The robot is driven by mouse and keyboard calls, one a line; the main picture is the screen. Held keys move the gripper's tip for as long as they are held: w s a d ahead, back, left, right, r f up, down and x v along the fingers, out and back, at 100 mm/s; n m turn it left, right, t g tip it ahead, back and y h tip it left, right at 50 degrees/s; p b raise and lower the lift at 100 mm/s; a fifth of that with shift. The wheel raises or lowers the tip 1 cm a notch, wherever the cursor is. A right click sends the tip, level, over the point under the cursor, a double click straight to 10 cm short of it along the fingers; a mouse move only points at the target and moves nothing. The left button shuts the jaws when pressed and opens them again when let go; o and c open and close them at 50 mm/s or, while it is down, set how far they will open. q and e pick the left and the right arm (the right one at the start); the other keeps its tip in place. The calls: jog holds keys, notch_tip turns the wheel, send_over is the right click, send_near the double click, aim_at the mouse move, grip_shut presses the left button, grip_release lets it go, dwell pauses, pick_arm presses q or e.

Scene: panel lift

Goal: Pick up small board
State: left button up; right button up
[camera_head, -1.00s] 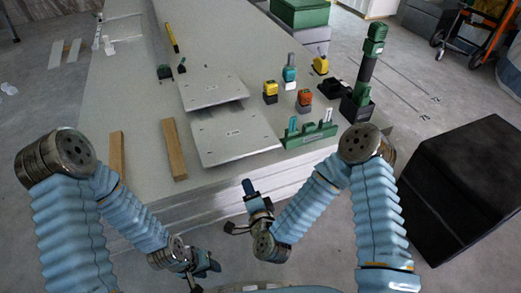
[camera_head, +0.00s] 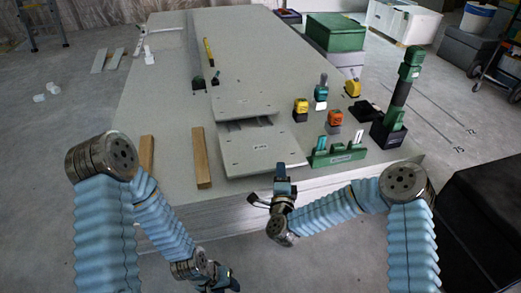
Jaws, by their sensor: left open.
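Two flat light-grey boards lie one behind the other on the big panel stack. The rear board (camera_head: 245,102) looks slightly smaller and raised, with a dark gap under its front edge. The front board (camera_head: 258,157) lies closer to me, near the stack's front edge. My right gripper (camera_head: 268,188) is just in front of the front board, at the stack's edge, with its fingers apart and nothing between them. My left gripper (camera_head: 228,282) is low at the bottom of the picture, in front of the stack, open and partly hidden. Neither gripper touches a board.
Two wooden strips (camera_head: 201,158) lie left of the boards. A green holder (camera_head: 338,153), an orange-topped tool (camera_head: 334,119), a yellow-topped tool (camera_head: 301,109) and a tall dark-green post (camera_head: 400,95) stand to the right. A black box (camera_head: 485,205) stands on the floor at right.

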jog(key=shift+w, duration=0.95)
grip_shut()
jog(key=shift+r, duration=0.2)
